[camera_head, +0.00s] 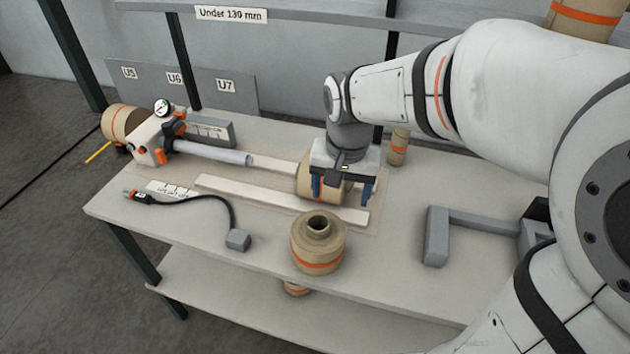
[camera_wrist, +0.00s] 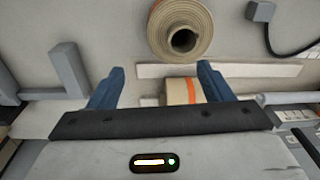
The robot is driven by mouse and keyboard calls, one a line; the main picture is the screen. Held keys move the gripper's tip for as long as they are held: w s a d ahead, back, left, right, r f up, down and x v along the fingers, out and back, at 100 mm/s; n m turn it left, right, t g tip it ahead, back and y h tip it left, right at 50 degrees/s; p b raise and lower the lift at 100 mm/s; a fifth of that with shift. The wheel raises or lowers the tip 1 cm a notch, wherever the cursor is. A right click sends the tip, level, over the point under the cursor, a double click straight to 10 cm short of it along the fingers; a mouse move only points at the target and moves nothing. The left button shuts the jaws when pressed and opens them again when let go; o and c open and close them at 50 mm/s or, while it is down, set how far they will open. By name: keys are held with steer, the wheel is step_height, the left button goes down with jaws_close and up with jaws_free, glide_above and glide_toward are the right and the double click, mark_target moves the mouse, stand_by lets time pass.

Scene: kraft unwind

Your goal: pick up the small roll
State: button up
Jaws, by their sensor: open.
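A tan roll with an orange band (camera_head: 305,178) lies on its side between two pale rails on the table. The gripper partly hides it. My gripper (camera_head: 341,200) is over it with both blue fingers apart and pointing down, and I cannot tell how far they reach beside it. In the wrist view the banded roll (camera_wrist: 180,91) shows between the open fingers (camera_wrist: 161,70), nearer the right one. A smaller, narrow tan roll (camera_head: 398,148) stands upright behind the gripper. Nothing is held.
A wide tan roll with a raised core (camera_head: 319,248) stands at the table's front edge. A grey bracket (camera_head: 437,236) is at right. A shaft tool (camera_head: 155,138) with a roll and a black cable (camera_head: 190,198) are at left. Another roll (camera_head: 296,289) is on the lower shelf.

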mark_target(318, 222)
steer(key=shift+m+g, duration=0.5)
steer(key=w+a+f, duration=0.1)
steer(key=a+f, duration=0.1)
steer(key=w+a+f+b, duration=0.1)
steer(key=w+a+f, duration=0.1)
steer(key=shift+a+f, duration=0.15)
steer(key=shift+f, duration=0.1)
steer(key=f, duration=0.4)
steer(key=f+p, duration=0.1)
steer(key=f, duration=0.1)
steer(key=shift+s+f, duration=0.1)
steer(key=shift+s, duration=0.3)
steer(key=shift+f, duration=0.55)
jaws_close()
steer(key=shift+w+r, duration=0.1)
